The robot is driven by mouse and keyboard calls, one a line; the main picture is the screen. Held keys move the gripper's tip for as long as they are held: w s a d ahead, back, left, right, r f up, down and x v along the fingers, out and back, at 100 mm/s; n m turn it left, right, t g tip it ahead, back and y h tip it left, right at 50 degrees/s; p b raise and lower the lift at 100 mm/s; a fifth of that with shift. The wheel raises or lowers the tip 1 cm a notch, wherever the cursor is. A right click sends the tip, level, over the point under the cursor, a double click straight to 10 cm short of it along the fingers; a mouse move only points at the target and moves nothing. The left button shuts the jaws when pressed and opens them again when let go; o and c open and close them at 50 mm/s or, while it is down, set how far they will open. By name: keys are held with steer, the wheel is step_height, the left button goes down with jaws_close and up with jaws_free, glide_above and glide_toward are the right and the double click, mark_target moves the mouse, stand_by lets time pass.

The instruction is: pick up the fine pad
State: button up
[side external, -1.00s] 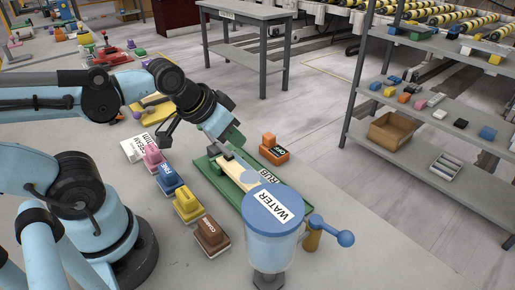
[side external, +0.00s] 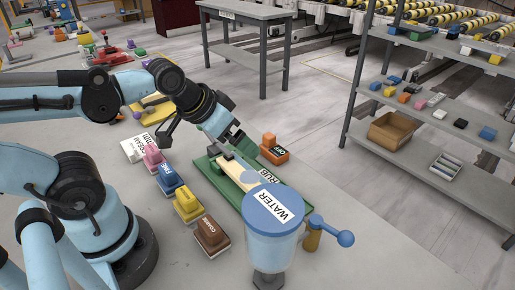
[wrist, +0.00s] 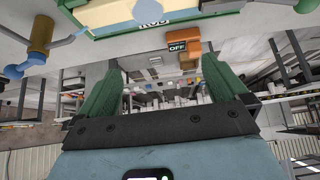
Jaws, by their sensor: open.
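The fine pad appears to be the blue pad (side external: 168,178) with a white label, in the side external view. It stands in a row on the slab between a pink pad (side external: 153,157) and a yellow pad (side external: 187,207). A brown pad (side external: 211,236) ends the row, its label reading roughly COARSE. My gripper (side external: 236,142) is above the far end of the green tray, to the upper right of the blue pad and apart from it. In the wrist view my gripper (wrist: 160,82) shows two green fingers spread with nothing between them. The pads do not show there.
The green tray (side external: 206,170) holds a pale board. An orange block marked OFF (side external: 274,150) stands beside it. The WATER container (side external: 270,240) and a blue-knobbed lever (side external: 345,239) stand in front. A white labelled box (side external: 133,149) is behind the pink pad.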

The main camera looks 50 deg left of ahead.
steer(key=s+a+f+g+y, duration=0.1)
steer(key=s+a+g, duration=0.25)
steer(key=a, duration=0.35)
steer(key=g+h, duration=0.1)
steer(key=g, duration=0.3)
glide_toward(166, 168)
steer(key=shift+w+d+f, duration=0.1)
steer(key=shift+w+f, duration=0.1)
steer(key=shift+f, duration=3.2)
steer(key=shift+s+f, duration=0.15)
steer(key=shift+f, duration=0.75)
steer(key=shift+s+f, duration=0.2)
steer(key=shift+f, duration=1.8)
steer(key=c, duration=1.2)
